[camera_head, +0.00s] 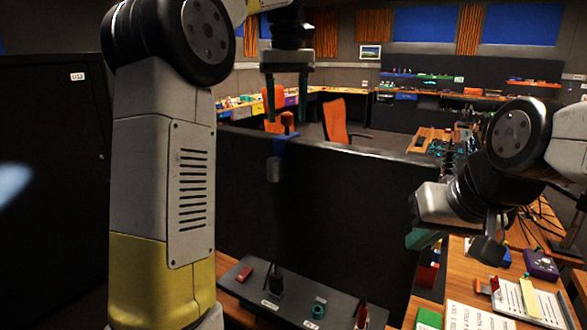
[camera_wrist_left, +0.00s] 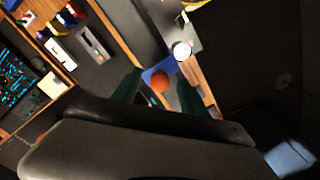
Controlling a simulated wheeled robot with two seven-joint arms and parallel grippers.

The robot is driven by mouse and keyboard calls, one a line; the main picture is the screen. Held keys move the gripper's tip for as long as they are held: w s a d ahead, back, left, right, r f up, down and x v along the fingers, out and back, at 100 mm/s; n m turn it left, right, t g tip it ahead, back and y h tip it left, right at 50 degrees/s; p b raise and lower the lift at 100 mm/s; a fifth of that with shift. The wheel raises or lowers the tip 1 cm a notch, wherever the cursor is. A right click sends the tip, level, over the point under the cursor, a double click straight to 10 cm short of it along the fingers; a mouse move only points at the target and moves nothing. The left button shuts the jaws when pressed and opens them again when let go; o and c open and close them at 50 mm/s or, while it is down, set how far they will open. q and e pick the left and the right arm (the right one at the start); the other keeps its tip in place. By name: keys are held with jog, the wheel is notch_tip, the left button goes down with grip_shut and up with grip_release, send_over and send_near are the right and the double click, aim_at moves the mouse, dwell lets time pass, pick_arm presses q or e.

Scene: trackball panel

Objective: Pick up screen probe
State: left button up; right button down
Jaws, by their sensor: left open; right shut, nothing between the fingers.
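What looks like the screen probe (camera_head: 287,122) is an orange-topped piece standing in a blue holder (camera_head: 284,145) on the top edge of the dark partition screen. In the left wrist view its round orange top (camera_wrist_left: 159,84) shows beside the blue holder (camera_wrist_left: 157,70). My left gripper (camera_head: 288,88) is open, pointing down above the orange top, with a gap between them. In the left wrist view the orange top appears between the teal fingers (camera_wrist_left: 160,92). My right gripper (camera_head: 424,239) is shut and empty at the right, above the desk side.
The dark partition (camera_head: 340,195) runs across the middle. A dark shelf (camera_head: 290,305) with small items lies below it. The wooden desk at right holds a clipboard (camera_head: 530,300) and a purple box (camera_head: 541,264). A black cabinet (camera_head: 50,180) stands at left. Orange chairs (camera_head: 336,118) are behind.

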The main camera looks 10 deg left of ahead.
pick_arm(q)
jog(key=shift+f, duration=1.35)
grip_shut()
dwell(0.3)
